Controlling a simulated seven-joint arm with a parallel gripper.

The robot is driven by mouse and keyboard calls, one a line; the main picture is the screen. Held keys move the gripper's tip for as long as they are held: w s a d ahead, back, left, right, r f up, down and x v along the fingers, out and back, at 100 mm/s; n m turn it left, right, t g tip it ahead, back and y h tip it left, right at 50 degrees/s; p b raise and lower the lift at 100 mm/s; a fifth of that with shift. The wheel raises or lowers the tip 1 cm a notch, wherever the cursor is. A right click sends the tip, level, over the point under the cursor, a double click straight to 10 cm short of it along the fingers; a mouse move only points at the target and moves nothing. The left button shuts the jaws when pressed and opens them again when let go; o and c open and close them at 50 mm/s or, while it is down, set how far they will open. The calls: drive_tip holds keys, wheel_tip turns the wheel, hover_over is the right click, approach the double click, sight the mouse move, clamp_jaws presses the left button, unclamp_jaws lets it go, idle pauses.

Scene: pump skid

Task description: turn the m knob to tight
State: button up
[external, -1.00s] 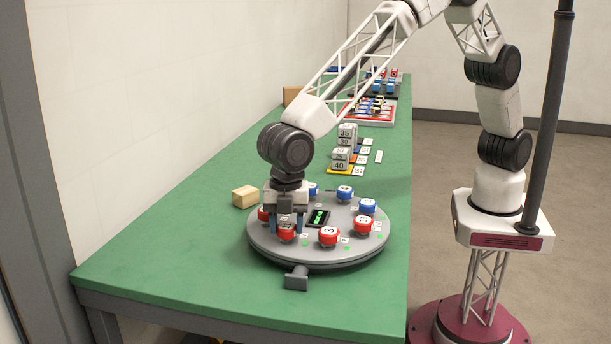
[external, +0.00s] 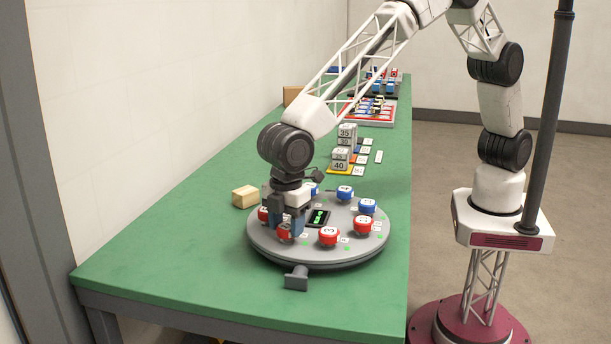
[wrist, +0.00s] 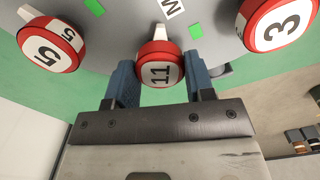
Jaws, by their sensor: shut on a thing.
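The m knob is a red knob with a white top marked 11 (wrist: 160,73), in the wrist view. A white card with the letter M (wrist: 171,8), cut off by the top edge, lies beyond it. The knob's white pointer (wrist: 160,33) points up in that view, beside a green mark (wrist: 195,31). My gripper (wrist: 160,80) is shut on the knob, one blue finger on each side. In the external view my gripper (external: 287,231) stands upright over the near left rim of the grey round plate (external: 318,256), hiding most of the knob (external: 283,233).
Neighbouring red knobs marked 5 (wrist: 50,48) and 3 (wrist: 277,20) flank it. Blue knobs (external: 345,192) sit on the plate's far side around a dark display (external: 318,217). A wooden block (external: 245,196) lies left of the plate; the near green table (external: 190,275) is clear.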

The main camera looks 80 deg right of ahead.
sight(286, 225)
drive_tip(key=m, duration=0.5)
drive_tip(key=shift+m, duration=0.3)
drive_tip(key=m, duration=0.4)
drive_tip(key=shift+m, duration=0.4)
drive_tip(key=o, duration=0.9)
drive_tip(key=shift+r, duration=0.1)
drive_tip(key=shift+r, duration=3.8)
drive_tip(key=shift+d, duration=0.1)
